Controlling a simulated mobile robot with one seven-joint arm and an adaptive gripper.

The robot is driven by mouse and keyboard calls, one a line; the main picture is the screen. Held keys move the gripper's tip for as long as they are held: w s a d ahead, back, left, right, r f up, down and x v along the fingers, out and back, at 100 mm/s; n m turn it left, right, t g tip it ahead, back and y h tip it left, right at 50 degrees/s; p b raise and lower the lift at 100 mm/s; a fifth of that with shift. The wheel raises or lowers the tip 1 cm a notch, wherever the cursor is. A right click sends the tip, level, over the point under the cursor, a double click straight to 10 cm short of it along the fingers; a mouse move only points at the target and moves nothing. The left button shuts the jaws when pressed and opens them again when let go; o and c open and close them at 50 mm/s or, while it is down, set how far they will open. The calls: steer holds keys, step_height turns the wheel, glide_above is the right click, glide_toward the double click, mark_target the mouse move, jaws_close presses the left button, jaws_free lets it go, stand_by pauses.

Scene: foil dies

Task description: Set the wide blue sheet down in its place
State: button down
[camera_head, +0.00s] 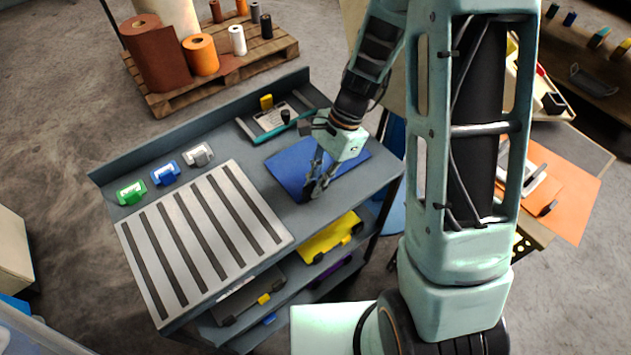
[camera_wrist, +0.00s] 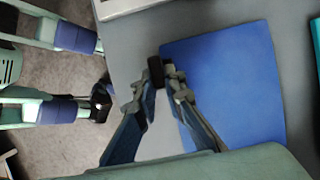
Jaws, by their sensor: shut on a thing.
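The wide blue sheet (camera_head: 293,163) lies flat over the right part of the grey bench top. It also shows in the wrist view (camera_wrist: 225,85), to the right of the fingers. My gripper (camera_head: 312,194) is above the bench at the sheet's near edge, fingers pointing down. In the wrist view my gripper (camera_wrist: 160,82) is shut on a small dark block (camera_wrist: 156,72) at the sheet's left edge. My wrist hides part of the sheet in the head view. I cannot tell whether the sheet touches the bench or hangs just above it.
A slatted light-grey panel (camera_head: 193,222) covers the bench's left part. Green (camera_head: 131,192), blue (camera_head: 165,173) and white (camera_head: 199,154) clip-like pieces line the back. A teal-edged device (camera_head: 283,120) stands behind the sheet. A yellow sheet (camera_head: 330,238) lies on a lower shelf.

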steer(key=shift+f, duration=0.2)
steer(key=c, duration=1.9)
jaws_free()
steer(key=shift+c, duration=0.2)
steer(key=v, duration=1.2)
steer(key=shift+w, duration=0.1)
